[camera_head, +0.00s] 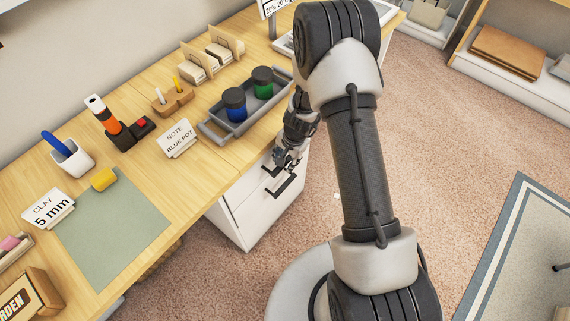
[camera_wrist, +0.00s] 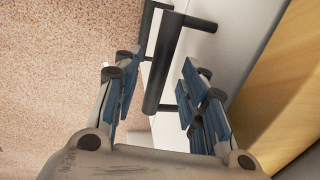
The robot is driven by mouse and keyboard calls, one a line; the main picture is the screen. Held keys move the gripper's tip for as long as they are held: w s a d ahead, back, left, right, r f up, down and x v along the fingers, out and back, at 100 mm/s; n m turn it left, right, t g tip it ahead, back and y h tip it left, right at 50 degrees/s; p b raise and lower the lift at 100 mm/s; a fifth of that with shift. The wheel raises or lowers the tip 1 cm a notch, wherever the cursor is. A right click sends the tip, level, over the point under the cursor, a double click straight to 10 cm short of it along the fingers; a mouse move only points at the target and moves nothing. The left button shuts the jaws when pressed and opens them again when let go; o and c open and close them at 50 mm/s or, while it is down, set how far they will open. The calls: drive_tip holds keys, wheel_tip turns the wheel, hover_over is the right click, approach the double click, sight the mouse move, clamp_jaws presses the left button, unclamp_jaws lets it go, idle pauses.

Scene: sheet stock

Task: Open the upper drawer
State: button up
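The white drawer cabinet (camera_head: 247,218) stands under the desk, with two dark bar handles on its front. In the head view my gripper (camera_head: 288,158) is at the upper handle (camera_head: 271,171), partly hiding it; the lower handle (camera_head: 287,186) is just below. In the wrist view my gripper (camera_wrist: 157,82) is open, its blue-padded fingers apart. The nearer dark bar, which looks like the upper handle (camera_wrist: 162,65), runs between the fingers with gaps on both sides. Both drawers look closed.
The wooden desktop (camera_head: 215,155) overhangs beside my gripper; its edge also shows in the wrist view (camera_wrist: 285,90). A grey tray (camera_head: 215,131) with a blue pot (camera_head: 235,105) and a green pot (camera_head: 263,83) sits near the edge. Carpet (camera_head: 430,130) is clear in front.

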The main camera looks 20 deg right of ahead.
drive_tip(key=shift+w+a+f, duration=0.1)
drive_tip(key=shift+w+f, duration=0.05)
drive_tip(key=shift+f, duration=0.7)
drive_tip(key=shift+c, duration=0.3)
clamp_jaws()
